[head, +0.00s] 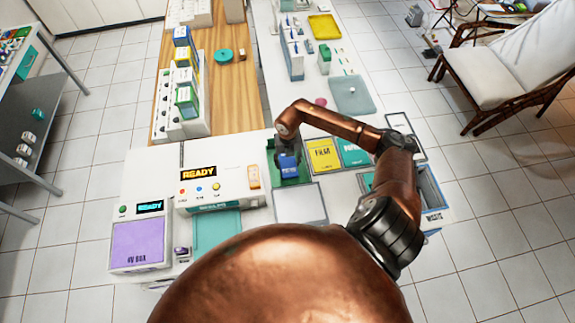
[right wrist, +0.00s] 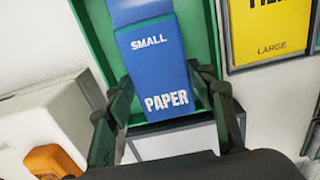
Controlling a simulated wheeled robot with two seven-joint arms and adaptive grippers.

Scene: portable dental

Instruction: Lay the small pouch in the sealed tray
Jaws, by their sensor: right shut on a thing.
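The small pouch (right wrist: 158,72) is blue, with "SMALL" and "PAPER" on it. In the head view the pouch (head: 288,166) shows as a blue patch at the green tray (head: 304,176). My right gripper (right wrist: 160,88) is shut on the pouch, with one dark finger on each side. In the head view my right gripper (head: 288,152) is over the green tray, left of the yellow "FILM" pouch. I cannot tell how far the pouch is above the tray floor. No tray shows a readable "sealed" label. My left gripper is not in view.
A white machine showing "READY" (head: 225,184) stands left of the green tray, with a teal tray (head: 218,230) before it. A purple-topped box (head: 141,243) is farther left. A grey tray (head: 300,204) lies in front; the yellow pouch (head: 323,156) lies right.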

